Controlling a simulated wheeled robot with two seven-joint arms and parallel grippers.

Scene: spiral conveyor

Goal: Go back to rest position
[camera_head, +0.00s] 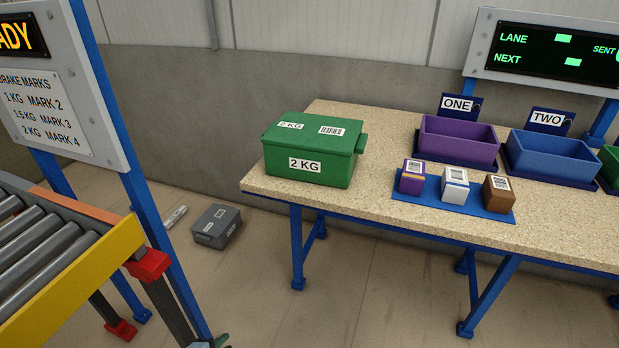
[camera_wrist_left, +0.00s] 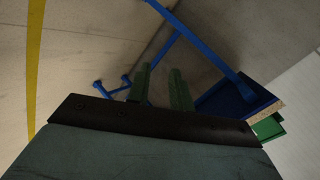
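My left gripper (camera_wrist_left: 162,82) shows in the left wrist view with its two green fingers apart and nothing between them. It points toward open floor and blue table legs. In the head view, only a small dark and green piece shows at the bottom edge, and I cannot tell whether it is part of a gripper. My right gripper is not in view. No object is seen held.
A green 2 KG box (camera_head: 312,152) stands on the speckled table (camera_head: 390,214). Purple (camera_head: 458,140) and blue (camera_head: 553,157) bins stand behind three small boxes on a blue mat (camera_head: 432,193). A roller conveyor (camera_head: 92,262) is at left. A grey box (camera_head: 217,226) lies on the floor.

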